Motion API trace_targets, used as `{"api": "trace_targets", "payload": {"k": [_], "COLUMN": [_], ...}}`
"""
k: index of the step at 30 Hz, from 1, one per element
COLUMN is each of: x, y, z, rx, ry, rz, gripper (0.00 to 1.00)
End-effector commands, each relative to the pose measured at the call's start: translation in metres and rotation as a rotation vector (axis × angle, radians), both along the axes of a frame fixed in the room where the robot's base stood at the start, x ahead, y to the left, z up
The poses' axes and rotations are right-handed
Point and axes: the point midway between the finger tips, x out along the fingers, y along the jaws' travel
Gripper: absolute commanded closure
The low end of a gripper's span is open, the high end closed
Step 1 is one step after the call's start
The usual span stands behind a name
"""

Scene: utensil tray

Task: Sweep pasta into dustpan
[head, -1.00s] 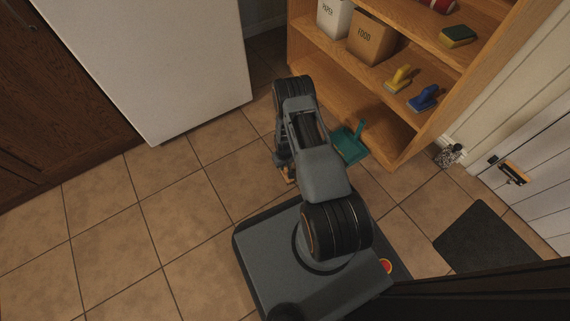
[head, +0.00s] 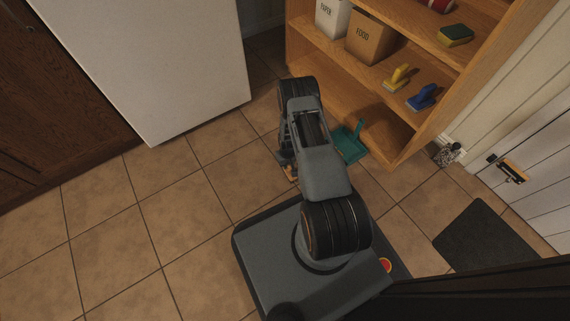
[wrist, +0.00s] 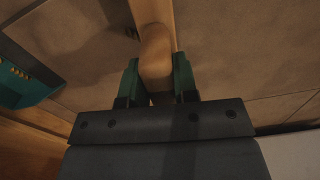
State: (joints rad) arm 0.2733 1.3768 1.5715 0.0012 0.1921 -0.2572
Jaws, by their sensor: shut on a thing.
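My gripper (wrist: 157,68) is shut on a tan wooden brush handle (wrist: 154,45), which sits between its two green fingers in the wrist view. The handle runs up out of the top of that view, and the bristles cannot be made out. In the head view a small orange-tan part of the brush (head: 291,173) shows low beside my arm, which hides most of the gripper. The teal dustpan (head: 351,146) lies on the floor in front of the shelf, right of my arm. It also shows at the left of the wrist view (wrist: 28,88), with several small yellow pasta pieces (wrist: 17,70) in it.
A wooden shelf unit (head: 397,124) stands behind the dustpan, with a FOOD box (head: 371,38), a PAPER box (head: 332,18), and yellow (head: 397,78) and blue (head: 422,98) brushes. A white appliance (head: 165,70) stands at the back left. The tiled floor at left is clear. A dark mat (head: 487,238) lies at right.

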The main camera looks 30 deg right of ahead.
Motion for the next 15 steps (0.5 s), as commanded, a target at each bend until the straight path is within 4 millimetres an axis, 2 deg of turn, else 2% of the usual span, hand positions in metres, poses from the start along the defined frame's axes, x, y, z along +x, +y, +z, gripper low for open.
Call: {"api": "trace_targets", "payload": {"k": [15], "x": [-0.001], "y": [-0.039], "z": [0.000], "rx": [0.000], "ry": [0.000], "rz": [-0.003], "gripper": [0.92]}}
